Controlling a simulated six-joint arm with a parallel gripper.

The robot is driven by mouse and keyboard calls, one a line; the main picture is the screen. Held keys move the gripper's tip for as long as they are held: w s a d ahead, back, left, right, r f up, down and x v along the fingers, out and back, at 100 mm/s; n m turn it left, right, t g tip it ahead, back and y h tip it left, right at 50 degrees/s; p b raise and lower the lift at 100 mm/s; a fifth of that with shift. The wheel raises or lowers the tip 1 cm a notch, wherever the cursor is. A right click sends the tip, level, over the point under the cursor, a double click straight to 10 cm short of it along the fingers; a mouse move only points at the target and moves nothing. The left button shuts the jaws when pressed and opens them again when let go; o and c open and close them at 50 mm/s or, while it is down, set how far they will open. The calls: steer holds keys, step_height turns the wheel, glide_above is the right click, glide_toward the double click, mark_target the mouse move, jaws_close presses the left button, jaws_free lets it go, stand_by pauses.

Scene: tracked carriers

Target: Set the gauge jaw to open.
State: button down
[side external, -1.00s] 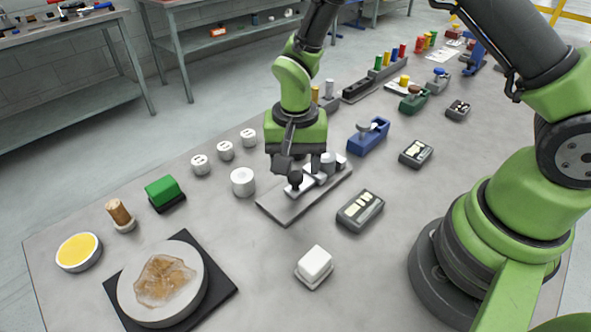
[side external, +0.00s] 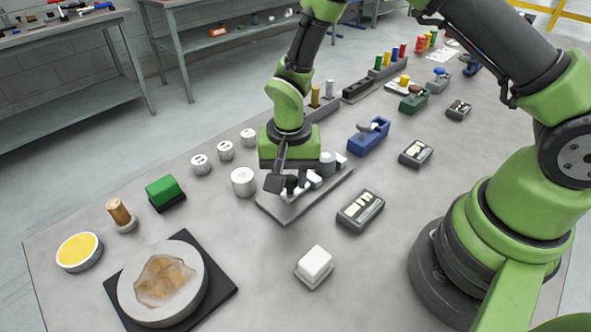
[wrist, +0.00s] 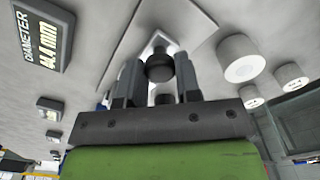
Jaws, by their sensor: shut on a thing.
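The gauge is a grey plate (side external: 287,212) on the bench, left of my arm's base, carrying pale metal jaw parts (side external: 316,180) and a light cylinder (side external: 328,163). My gripper (side external: 289,184) is low over the plate's near left end, partly hiding the jaw parts. In the wrist view my gripper (wrist: 160,76) is shut on a dark round knob (wrist: 160,66), one finger on each side. A pale pointed piece shows just beyond the knob. A readout box (wrist: 42,35) in the wrist view reads DIAMETER 44.4 mm.
A white cylinder (side external: 243,181) stands close left of the plate. A readout box (side external: 361,210) lies to its right and a white block (side external: 314,265) in front. A blue fixture (side external: 369,136) is behind right. The bench between them is clear.

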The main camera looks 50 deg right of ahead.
steer(key=shift+a, duration=1.4)
steer(key=c, duration=0.8)
jaws_free()
step_height(320, 180, up, 10)
